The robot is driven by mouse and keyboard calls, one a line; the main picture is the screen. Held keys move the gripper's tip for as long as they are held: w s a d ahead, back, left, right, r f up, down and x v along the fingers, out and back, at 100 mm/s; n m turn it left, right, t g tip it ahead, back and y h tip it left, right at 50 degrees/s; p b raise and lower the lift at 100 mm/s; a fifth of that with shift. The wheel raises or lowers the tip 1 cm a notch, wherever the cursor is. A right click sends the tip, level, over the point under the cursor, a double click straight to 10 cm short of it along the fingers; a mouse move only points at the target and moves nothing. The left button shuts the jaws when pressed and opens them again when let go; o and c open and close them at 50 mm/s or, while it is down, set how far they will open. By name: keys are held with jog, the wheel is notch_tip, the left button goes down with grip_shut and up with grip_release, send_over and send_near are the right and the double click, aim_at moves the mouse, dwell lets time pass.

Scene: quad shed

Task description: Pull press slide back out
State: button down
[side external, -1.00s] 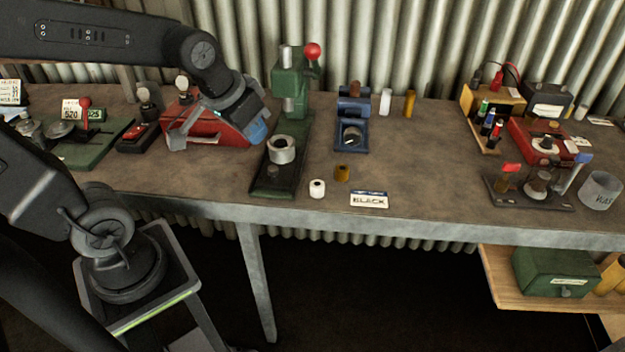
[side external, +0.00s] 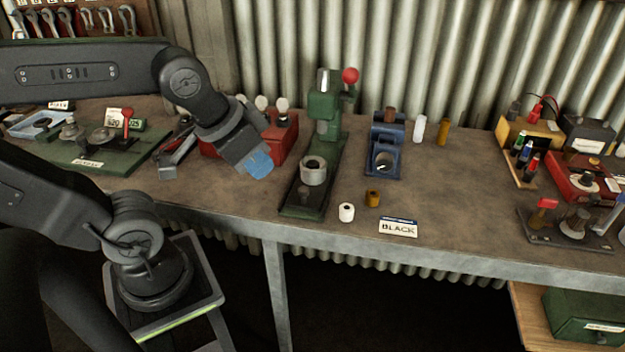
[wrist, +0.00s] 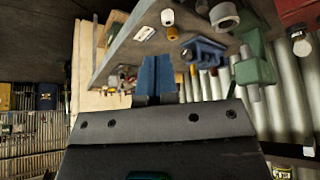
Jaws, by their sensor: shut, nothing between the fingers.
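The green press (side external: 325,115) with a red ball on its lever stands on a long dark green base (side external: 303,208) at mid-bench. A grey round cup (side external: 313,170), seemingly the slide's nest, sits on that base in front of the column. My gripper (side external: 260,165) has blue fingertips, shut together and empty. It hangs left of the cup, apart from it in the picture; its height above the bench is unclear. In the wrist view the blue fingers (wrist: 154,75) point at the bench edge, with the press (wrist: 255,72) and cup (wrist: 223,15) at upper right.
A red box (side external: 283,138) stands behind my gripper. A blue fixture (side external: 384,155) is right of the press. A white roll (side external: 347,212), a brown cylinder (side external: 373,198) and a BLACK sign (side external: 398,228) lie near the front edge.

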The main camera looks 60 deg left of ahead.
aim_at(304, 188)
jog(key=c, duration=1.8)
grip_release()
jog(key=shift+o, duration=0.6)
jog(key=shift+w, duration=0.15)
jog(key=o, duration=0.6)
jog(key=w+a+g, duration=0.1)
jog(key=w, duration=0.1)
jog(key=w+a+g, duration=0.1)
jog(key=w, duration=0.1)
jog(key=w+a, duration=0.1)
jog(key=w, duration=0.1)
jog(key=shift+w+a+r+g, duration=0.15)
jog(key=shift+a+r+g, duration=0.1)
jog(key=shift+g, duration=0.15)
jog(key=shift+o, duration=0.7)
jog(key=w+a+f+g, duration=0.2)
jog(key=w+a, duration=0.2)
jog(key=w, duration=0.2)
jog(key=shift+a+f+g, duration=0.15)
jog(key=shift+a+g, duration=0.1)
jog(key=shift+g, duration=0.15)
notch_tip(304, 188, down, 14)
jog(key=shift+r, duration=0.1)
grip_shut()
